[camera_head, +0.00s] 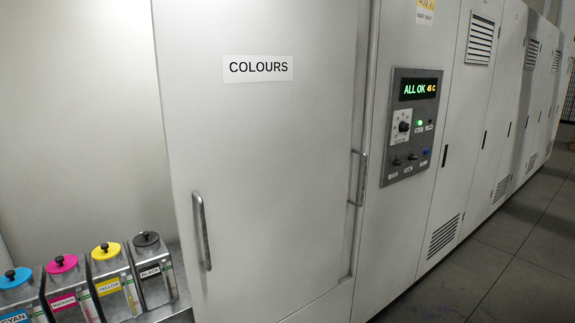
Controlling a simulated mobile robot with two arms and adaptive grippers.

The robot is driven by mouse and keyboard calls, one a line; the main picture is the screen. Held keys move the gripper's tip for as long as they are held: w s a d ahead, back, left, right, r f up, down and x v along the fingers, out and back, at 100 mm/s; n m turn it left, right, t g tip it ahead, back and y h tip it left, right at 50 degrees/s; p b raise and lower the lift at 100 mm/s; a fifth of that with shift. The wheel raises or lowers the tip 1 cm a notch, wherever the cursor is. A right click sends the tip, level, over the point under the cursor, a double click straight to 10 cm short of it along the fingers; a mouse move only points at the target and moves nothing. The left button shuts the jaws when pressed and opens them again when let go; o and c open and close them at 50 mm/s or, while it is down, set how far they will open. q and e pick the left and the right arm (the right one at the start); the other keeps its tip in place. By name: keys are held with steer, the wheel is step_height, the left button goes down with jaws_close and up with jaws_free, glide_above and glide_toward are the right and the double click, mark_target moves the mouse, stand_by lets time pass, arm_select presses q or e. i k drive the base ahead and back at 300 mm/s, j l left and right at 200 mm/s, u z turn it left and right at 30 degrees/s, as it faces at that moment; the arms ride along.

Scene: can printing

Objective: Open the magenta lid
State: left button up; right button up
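The magenta lid (62,264) is a round pink disc with a black knob on top. It sits on the magenta container (70,301), a grey metal box with a pink label, at the lower left. The lid looks closed on its container. The container stands between the cyan and yellow ones inside an open compartment. Neither of my grippers is in view.
The cyan lid (15,278), yellow lid (106,251) and black lid (146,239) are beside it. A sliding door (265,150) marked COLOURS, with a vertical handle (201,231), stands right of the containers. A control panel (411,125) is further right. Floor (500,265) is clear at right.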

mark_target(63, 264)
steer(key=u, duration=1.3)
